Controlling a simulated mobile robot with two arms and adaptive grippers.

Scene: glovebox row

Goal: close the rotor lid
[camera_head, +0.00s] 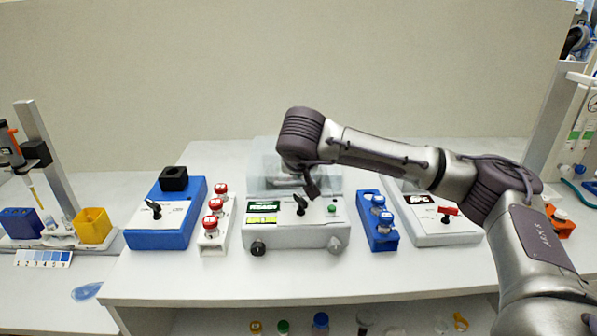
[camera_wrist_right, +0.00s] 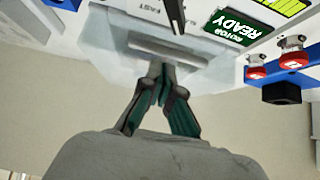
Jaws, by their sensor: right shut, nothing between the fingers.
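The rotor machine (camera_head: 285,234) is a white box at the middle of the bench, with a green display, a dark lever and a green button on its front. Its clear lid (camera_head: 262,172) shows behind the front panel, partly hidden by my right arm; I cannot tell its exact angle. In the right wrist view the lid (camera_wrist_right: 105,50) carries a pale bar handle (camera_wrist_right: 168,52). My right gripper (camera_wrist_right: 161,72) is shut and empty, its fingertips close to that bar; contact is unclear. In the head view the right gripper (camera_head: 312,190) is over the lid. My left gripper is out of view.
A blue unit (camera_head: 172,240) and a white rack of red-capped vials (camera_head: 213,243) stand left of the machine. A blue vial rack (camera_head: 383,240) and a white unit with a red lever (camera_head: 440,230) stand right. The front bench strip (camera_head: 300,280) is clear.

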